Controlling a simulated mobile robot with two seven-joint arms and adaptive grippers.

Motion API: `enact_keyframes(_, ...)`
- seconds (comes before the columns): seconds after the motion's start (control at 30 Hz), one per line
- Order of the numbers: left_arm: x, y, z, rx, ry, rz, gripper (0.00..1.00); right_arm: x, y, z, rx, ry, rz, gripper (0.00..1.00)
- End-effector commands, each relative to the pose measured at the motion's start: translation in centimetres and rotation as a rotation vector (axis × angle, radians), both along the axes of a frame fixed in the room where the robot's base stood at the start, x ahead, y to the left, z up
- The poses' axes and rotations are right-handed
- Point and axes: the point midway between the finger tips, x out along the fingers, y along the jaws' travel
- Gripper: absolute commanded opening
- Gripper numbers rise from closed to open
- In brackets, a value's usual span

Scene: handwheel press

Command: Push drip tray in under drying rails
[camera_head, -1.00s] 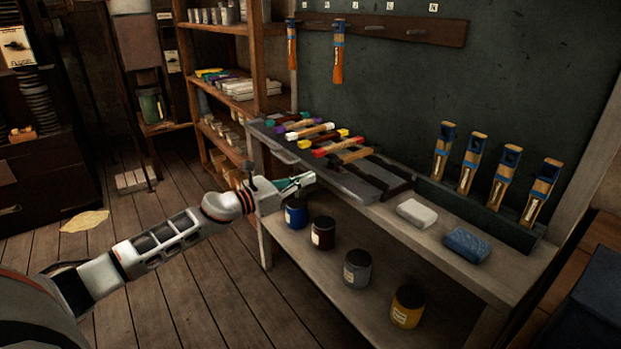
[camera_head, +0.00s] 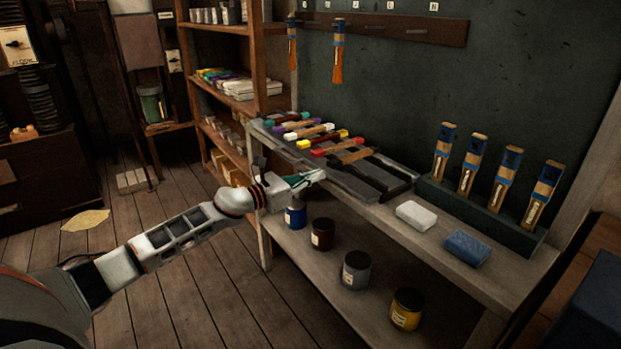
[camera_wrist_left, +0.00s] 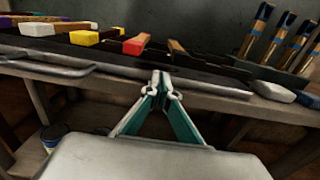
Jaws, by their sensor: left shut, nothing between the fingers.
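The grey drip tray (camera_head: 352,186) lies on the bench top, below a row of coloured-ended tools that seem to rest on the drying rails. The rails themselves are mostly hidden by the tools and are hard to make out. The tray's front edge also shows in the left wrist view (camera_wrist_left: 215,86). My left gripper (camera_head: 318,175) is shut and empty, at the bench's front edge beside the tray. In the left wrist view its closed fingertips (camera_wrist_left: 161,82) reach the tray's front edge; whether they touch it I cannot tell. My right gripper is not in view.
A white block (camera_head: 416,215) and a blue sponge-like block (camera_head: 467,248) lie right of the tray. A rack (camera_head: 475,216) with several upright brushes stands behind them. The floor at left is mostly clear.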

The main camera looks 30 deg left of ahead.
Motion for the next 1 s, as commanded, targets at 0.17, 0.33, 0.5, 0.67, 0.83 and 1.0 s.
enact_keyframes(0.17, 0.1, 0.0, 0.1, 0.0, -0.003, 0.003, 0.0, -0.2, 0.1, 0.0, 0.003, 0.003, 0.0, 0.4)
enact_keyframes(0.33, -0.6, 0.4, 0.0, 0.0, -0.001, 0.004, 0.0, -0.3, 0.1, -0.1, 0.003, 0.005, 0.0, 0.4)
enact_keyframes(0.5, -2.5, 1.1, -0.1, 0.001, 0.001, 0.002, 0.0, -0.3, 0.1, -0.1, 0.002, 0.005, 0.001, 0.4)
enact_keyframes(0.67, -4.5, 1.9, -0.1, -0.001, 0.001, 0.002, 0.0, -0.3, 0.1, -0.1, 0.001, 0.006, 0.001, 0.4)
enact_keyframes(0.83, -6.2, 2.6, 0.0, -0.001, -0.001, 0.001, 0.0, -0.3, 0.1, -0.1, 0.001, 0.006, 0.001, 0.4)
enact_keyframes(1.0, -7.2, 3.1, 0.0, 0.001, -0.001, 0.001, 0.0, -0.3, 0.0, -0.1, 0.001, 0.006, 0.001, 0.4)
